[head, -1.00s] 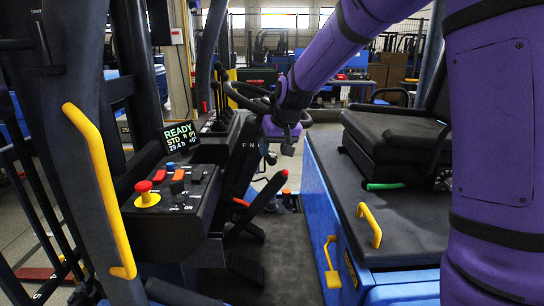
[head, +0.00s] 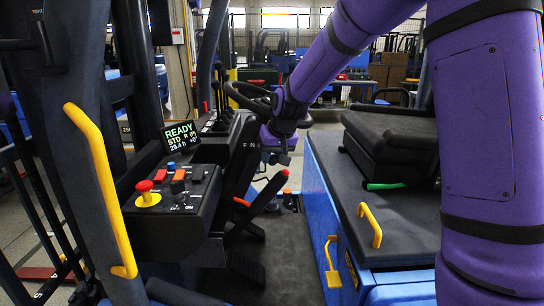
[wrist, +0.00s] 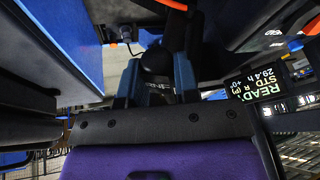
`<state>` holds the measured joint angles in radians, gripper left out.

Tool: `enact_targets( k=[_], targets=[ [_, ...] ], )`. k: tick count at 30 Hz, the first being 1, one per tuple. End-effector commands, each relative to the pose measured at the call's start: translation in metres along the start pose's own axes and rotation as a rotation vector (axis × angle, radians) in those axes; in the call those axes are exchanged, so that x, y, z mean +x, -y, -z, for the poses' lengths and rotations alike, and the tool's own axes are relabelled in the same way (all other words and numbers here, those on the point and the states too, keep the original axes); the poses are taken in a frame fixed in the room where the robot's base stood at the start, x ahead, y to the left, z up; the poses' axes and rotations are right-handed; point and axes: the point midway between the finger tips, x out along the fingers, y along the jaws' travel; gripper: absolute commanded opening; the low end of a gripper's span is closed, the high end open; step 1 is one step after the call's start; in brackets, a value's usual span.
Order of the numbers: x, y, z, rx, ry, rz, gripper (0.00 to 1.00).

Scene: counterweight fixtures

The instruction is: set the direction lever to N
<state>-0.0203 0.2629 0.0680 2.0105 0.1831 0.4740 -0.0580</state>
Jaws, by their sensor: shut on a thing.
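My gripper (head: 284,156) is beside the steering column, just right of the printed letters F and N (head: 252,146). In the wrist view my gripper's two blue-edged fingers (wrist: 156,84) are closed around a dark part (wrist: 155,60), which I take to be the direction lever. The lever's outline is hard to make out there, and my gripper and wrist hide it in the head view. The display (head: 181,135) reads READY and STD, with what looks like an R beside it; it also shows in the wrist view (wrist: 255,85).
The steering wheel (head: 240,92) is just behind my wrist. A console with a red mushroom button (head: 145,187) stands at the left. A yellow grab handle (head: 100,190) is at the near left. The seat (head: 390,140) and blue seat base (head: 318,195) are at the right, with open floor between.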

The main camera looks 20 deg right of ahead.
Motion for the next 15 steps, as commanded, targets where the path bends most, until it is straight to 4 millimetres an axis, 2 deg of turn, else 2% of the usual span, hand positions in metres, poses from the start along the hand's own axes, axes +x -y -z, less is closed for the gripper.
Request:
enact_targets(
  k=[5, 15],
  targets=[
    [-0.002, 0.009, 0.001, 0.044, 0.014, -0.010, 0.00],
    [-0.007, 0.038, 0.008, 0.240, 0.067, -0.062, 0.00]
  ],
)
